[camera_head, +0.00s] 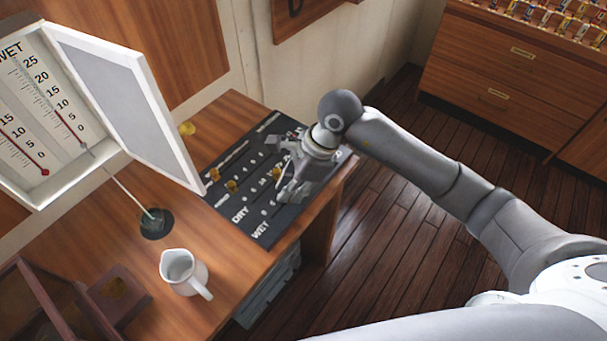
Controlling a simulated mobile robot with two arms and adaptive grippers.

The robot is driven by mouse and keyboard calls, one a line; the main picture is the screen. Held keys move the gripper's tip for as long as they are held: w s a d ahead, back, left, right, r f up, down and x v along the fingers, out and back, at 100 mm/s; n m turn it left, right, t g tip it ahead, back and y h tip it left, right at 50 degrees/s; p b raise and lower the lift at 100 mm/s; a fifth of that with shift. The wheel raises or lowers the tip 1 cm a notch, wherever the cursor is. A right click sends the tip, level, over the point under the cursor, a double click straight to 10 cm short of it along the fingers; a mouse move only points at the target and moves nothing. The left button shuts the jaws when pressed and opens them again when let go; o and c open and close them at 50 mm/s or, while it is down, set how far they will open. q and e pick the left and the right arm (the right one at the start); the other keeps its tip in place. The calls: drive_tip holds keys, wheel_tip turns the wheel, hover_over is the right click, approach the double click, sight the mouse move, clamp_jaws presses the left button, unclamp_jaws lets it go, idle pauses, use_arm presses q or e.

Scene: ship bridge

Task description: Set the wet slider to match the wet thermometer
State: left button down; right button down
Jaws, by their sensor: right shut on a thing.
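The wet thermometer (68,125) hangs in the open white box at the left, beside a second one with a red bulb (45,172). Its scale runs from 0 to 25; I cannot read its level surely. A wick runs from its bulb down to a dark cup (152,223). The dark slider board (243,212) lies on the desk, with rows labelled DRY and WET. My right gripper (284,190) is shut at the WET row, on what seems to be the wet slider's knob, which its fingers hide. My left gripper is not in view.
The box's white door (130,100) stands open over the desk, close to the board's left side. A white jug (183,272) stands near the desk's front edge. Brass knobs (232,186) sit on the board. Dark wooden floor (385,240) is clear to the right.

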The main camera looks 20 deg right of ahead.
drive_tip(key=shift+w+d, duration=0.1)
drive_tip(key=c, duration=1.3)
unclamp_jaws()
drive_tip(key=shift+c, duration=0.2)
drive_tip(key=v, duration=1.2)
